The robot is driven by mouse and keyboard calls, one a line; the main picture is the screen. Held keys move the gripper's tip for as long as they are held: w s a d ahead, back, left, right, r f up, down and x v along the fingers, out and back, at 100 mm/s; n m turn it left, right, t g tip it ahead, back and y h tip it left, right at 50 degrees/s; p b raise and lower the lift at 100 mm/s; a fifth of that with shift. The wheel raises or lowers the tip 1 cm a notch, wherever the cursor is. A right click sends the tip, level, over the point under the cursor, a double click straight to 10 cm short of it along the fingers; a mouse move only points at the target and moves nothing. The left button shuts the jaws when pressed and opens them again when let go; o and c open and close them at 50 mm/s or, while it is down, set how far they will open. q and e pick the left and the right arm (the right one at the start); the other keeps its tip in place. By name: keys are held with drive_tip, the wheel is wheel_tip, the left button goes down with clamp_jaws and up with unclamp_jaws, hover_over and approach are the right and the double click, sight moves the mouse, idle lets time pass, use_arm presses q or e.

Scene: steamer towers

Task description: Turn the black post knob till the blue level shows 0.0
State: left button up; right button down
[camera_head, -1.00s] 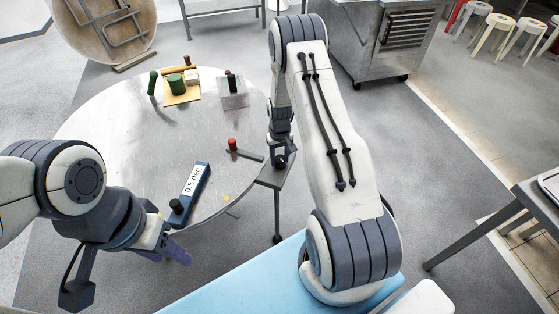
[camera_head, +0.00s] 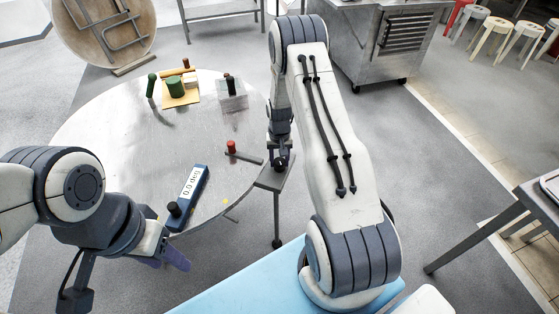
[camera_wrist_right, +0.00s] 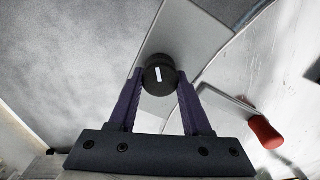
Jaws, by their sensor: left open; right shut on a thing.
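The blue level (camera_head: 189,195) lies on the round metal table at its near side. Its white display reads 0.0 deg. The black post knob (camera_wrist_right: 159,75) with a white mark shows in the right wrist view, on a grey plate at the table's edge. My right gripper (camera_wrist_right: 160,82) is shut on it, one finger on each side. My left gripper (camera_head: 172,257) is open and empty near the table's front edge.
A red-knobbed grey bar (camera_head: 232,147) lies near the plate; it also shows in the right wrist view (camera_wrist_right: 264,132). Green cylinders, a yellow board (camera_head: 181,95) and a clear block (camera_head: 231,95) stand at the back. The table's left middle is clear.

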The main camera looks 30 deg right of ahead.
sight(280, 160)
drive_tip(key=shift+w+r, duration=0.1)
drive_tip(key=shift+c, duration=1.7)
unclamp_jaws()
wheel_tip(280, 160, up, 10)
drive_tip(key=shift+f+b, duration=0.1)
drive_tip(key=shift+b, duration=0.7)
drive_tip(key=shift+r, duration=0.3)
